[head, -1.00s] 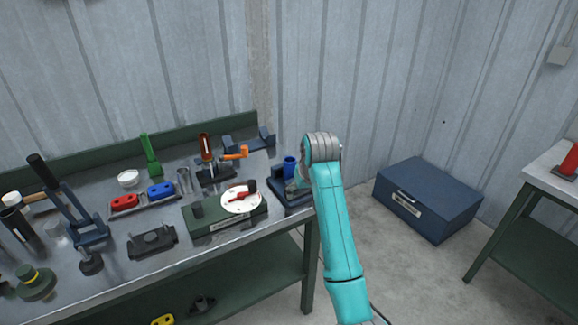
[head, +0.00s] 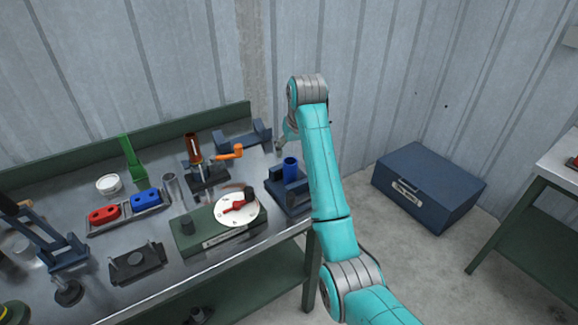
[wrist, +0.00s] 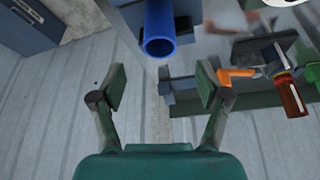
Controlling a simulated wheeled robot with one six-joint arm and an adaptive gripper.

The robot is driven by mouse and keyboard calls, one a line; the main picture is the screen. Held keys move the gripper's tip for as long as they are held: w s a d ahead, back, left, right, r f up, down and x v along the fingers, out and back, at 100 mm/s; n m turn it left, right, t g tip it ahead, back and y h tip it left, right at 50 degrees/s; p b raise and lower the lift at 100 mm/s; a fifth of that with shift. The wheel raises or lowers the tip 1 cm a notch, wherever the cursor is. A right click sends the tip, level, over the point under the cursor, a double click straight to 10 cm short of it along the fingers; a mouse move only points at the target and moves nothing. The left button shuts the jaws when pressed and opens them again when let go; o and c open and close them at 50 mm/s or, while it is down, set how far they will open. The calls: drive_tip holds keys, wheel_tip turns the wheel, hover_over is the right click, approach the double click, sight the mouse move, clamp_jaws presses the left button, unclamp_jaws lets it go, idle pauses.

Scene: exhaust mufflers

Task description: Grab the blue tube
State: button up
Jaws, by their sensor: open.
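The blue tube (head: 290,168) stands upright in a dark blue holder (head: 301,193) at the right end of the workbench. In the wrist view, the tube (wrist: 159,30) shows its open round end at the top, ahead of and roughly between my fingers. My gripper (wrist: 162,76) has its two green fingers spread wide with nothing between them. The tube lies beyond the fingertips, apart from them. In the head view, my gripper is mostly hidden behind my teal arm, near the bench's back right corner.
Close to the tube are a green box with a white dial (head: 237,208), an orange-handled tool (head: 229,153) and a dark bracket (head: 243,137). Red and blue blocks sit further left. A corrugated wall (head: 190,60) rises behind the bench. A blue chest (head: 425,200) stands on the floor.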

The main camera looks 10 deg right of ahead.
sight(291, 161)
drive_tip(key=shift+x, duration=4.15)
drive_tip(key=shift+s, duration=0.1)
drive_tip(key=c, duration=1.3)
drive_tip(key=shift+r, duration=0.1)
